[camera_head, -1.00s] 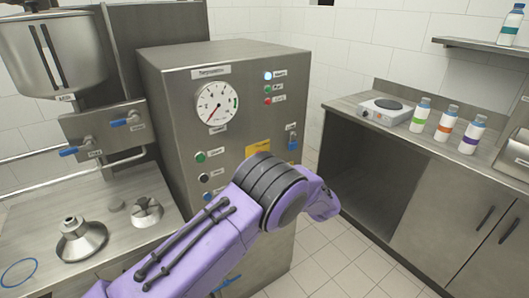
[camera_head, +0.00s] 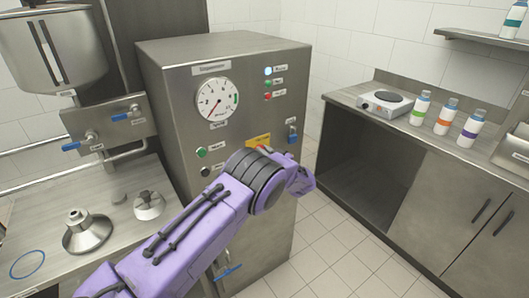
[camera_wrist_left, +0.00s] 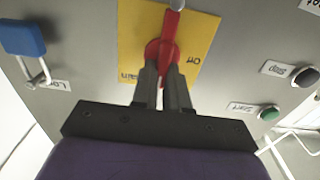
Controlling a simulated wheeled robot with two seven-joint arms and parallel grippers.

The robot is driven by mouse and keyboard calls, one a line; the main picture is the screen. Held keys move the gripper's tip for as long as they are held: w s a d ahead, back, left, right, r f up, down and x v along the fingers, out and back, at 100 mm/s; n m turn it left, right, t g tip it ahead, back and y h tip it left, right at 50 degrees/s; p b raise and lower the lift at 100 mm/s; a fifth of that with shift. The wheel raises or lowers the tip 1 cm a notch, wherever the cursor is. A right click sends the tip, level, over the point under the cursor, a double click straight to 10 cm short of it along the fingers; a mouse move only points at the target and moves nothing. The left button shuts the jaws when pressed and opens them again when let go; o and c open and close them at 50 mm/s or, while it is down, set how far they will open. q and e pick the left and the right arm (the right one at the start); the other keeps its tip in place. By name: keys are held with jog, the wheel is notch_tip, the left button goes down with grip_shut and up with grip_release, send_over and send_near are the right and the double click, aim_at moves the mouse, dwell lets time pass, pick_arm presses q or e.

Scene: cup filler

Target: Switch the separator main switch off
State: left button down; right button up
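The separator main switch is a red rotary handle (camera_wrist_left: 169,38) on a yellow plate (camera_wrist_left: 205,40) on the cabinet front, seen upside down in the left wrist view. An "Off" label shows beside the handle. In the head view the yellow plate (camera_head: 259,139) shows just above my left wrist, with a bit of red at its lower edge. My left gripper (camera_wrist_left: 162,72) has its fingers close together on either side of the red handle and seems shut on it. My left arm hides the fingers in the head view. My right gripper is not in view.
A blue padlock (camera_wrist_left: 22,37) hangs to one side of the switch. A green start button (camera_wrist_left: 268,113) and a dark stop button (camera_wrist_left: 306,76) are on the other side. The steel separator cabinet (camera_head: 170,75) carries a dial gauge (camera_head: 217,98) and several lamps.

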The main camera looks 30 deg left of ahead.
pick_arm(q)
jog(key=shift+s+a+f+n+b, duration=0.1)
jog(key=shift+s+f+n+b, duration=0.15)
jog(key=shift+n+b, duration=2.8)
jog(key=shift+s+a+f+n+b, duration=0.15)
jog(key=shift+f+n+b, duration=0.15)
jog(key=shift+n+b, duration=2.7)
jog(key=shift+s+d+f+n+b, duration=0.1)
jog(key=shift+s+f+n+b, duration=0.15)
jog(key=shift+n+b, duration=2.75)
jog(key=c, duration=1.1)
grip_release()
jog(key=shift+r, duration=0.1)
jog(key=shift+c, duration=0.2)
jog(key=b+v, duration=0.1)
jog(key=v, duration=0.9)
jog(key=shift+d+b, duration=0.2)
jog(key=shift+b, duration=0.1)
